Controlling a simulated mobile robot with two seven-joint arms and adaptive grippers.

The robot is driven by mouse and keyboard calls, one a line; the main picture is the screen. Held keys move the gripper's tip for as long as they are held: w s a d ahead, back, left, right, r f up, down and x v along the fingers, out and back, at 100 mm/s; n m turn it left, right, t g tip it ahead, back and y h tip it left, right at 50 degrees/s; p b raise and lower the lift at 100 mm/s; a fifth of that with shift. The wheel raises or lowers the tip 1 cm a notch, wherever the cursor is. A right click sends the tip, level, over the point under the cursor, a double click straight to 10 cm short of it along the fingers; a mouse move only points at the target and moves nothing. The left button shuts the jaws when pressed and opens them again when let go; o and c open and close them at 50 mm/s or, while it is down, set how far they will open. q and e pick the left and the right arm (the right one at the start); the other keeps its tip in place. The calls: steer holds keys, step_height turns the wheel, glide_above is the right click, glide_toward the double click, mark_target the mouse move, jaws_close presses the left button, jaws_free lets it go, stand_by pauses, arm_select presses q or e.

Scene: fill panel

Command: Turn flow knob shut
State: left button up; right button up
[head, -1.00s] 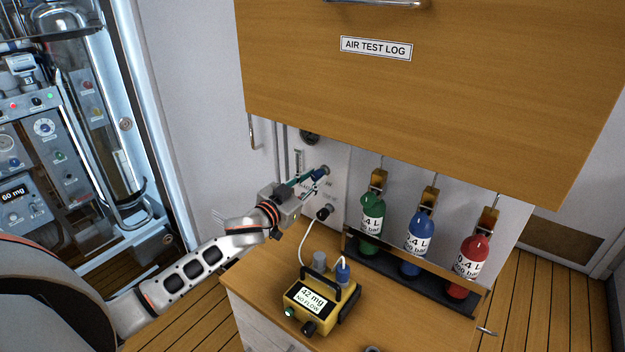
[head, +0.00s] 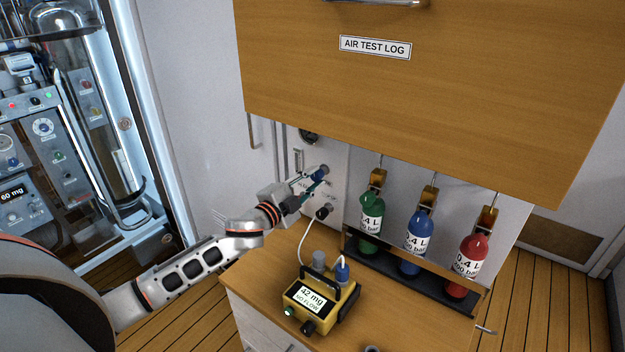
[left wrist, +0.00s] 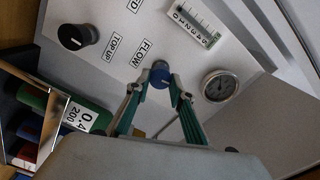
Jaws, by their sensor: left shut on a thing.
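The flow knob is a blue round knob (left wrist: 160,76) with a white pointer mark, on the light panel (left wrist: 105,70) beside the label FLOW. My left gripper (left wrist: 158,84) is shut on this knob, with a green finger on each side of it. In the head view the left gripper (head: 317,178) reaches the wall panel, and the blue knob shows small at its fingertips (head: 323,169). A black knob (left wrist: 78,37) sits beside the label TOP UP; it also shows below the gripper in the head view (head: 324,212). My right gripper is not in view.
A gauge (left wrist: 220,85) and a scale flow tube (left wrist: 193,23) are near the knob. Green (head: 371,222), blue (head: 418,243) and red (head: 468,265) bottles stand in a rack at right. A yellow meter (head: 318,296) reading 42 mg, NO FLOW sits below. A wooden cabinet (head: 430,100) overhangs.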

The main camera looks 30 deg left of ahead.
arm_select(q)
steer(key=shift+m, duration=1.1)
steer(key=o, duration=1.1)
steer(key=shift+s, duration=0.1)
steer(key=s+a, duration=0.1)
steer(key=s, duration=1)
steer(key=shift+s+a, duration=0.35)
steer(key=shift+s, duration=0.05)
